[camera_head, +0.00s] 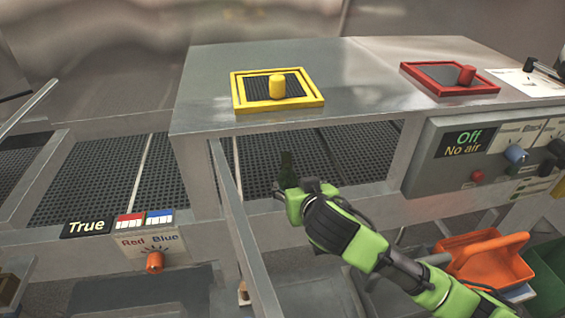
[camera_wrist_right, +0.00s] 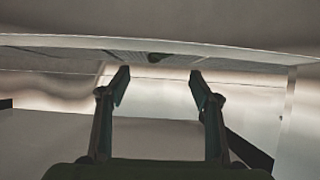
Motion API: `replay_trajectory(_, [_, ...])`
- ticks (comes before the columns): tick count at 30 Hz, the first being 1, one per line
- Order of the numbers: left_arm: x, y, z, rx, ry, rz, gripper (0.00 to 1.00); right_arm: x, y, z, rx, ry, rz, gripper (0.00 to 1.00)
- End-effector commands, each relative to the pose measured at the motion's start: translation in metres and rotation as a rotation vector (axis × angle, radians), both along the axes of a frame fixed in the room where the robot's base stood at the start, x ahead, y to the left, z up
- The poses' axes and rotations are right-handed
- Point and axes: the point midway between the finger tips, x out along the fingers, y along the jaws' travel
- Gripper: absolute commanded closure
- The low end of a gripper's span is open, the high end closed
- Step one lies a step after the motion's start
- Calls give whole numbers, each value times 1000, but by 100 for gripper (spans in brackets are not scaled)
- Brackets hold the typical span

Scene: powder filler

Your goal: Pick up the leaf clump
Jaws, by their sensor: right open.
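A small dark green clump (camera_head: 287,163), likely the leaf clump, shows over the dark perforated grating under the metal housing. It also shows in the right wrist view as a small dark green patch (camera_wrist_right: 158,57), ahead of the gap between the fingers. My right gripper (camera_head: 283,187) reaches in under the housing from the lower right, just below the clump in the picture. In the wrist view my right gripper (camera_wrist_right: 159,76) has its two fingers wide apart with nothing between them. My left gripper is not in view.
A slanted metal post (camera_head: 238,215) stands left of my gripper. An orange bin (camera_head: 490,262) and a control panel (camera_head: 485,155) are at right.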

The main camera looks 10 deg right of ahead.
Motion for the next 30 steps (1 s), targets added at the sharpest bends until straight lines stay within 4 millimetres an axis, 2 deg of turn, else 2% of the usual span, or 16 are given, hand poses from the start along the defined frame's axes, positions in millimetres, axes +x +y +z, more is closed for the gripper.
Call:
replay_trajectory(3, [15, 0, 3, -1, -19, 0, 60, 7, -1, 0, 0, -5, -2, 42])
replay_trajectory(5, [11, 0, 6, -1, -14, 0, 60, 13, -1, -3, -1, -4, -4, 42])
replay_trajectory(12, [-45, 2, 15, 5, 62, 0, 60, 49, -1, -22, -2, -3, -3, 42])
replay_trajectory(15, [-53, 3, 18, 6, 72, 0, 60, 62, -1, -30, -1, -4, -3, 42])
replay_trajectory(17, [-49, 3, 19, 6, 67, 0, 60, 68, -1, -34, 0, -5, -2, 42])
replay_trajectory(24, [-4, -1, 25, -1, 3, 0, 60, 78, -1, -41, 0, -5, -1, 42])
replay_trajectory(27, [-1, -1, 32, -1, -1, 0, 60, 85, 0, -42, -1, -5, -2, 42])
replay_trajectory(30, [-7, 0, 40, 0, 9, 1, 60, 94, -1, -47, -1, -3, -3, 42])
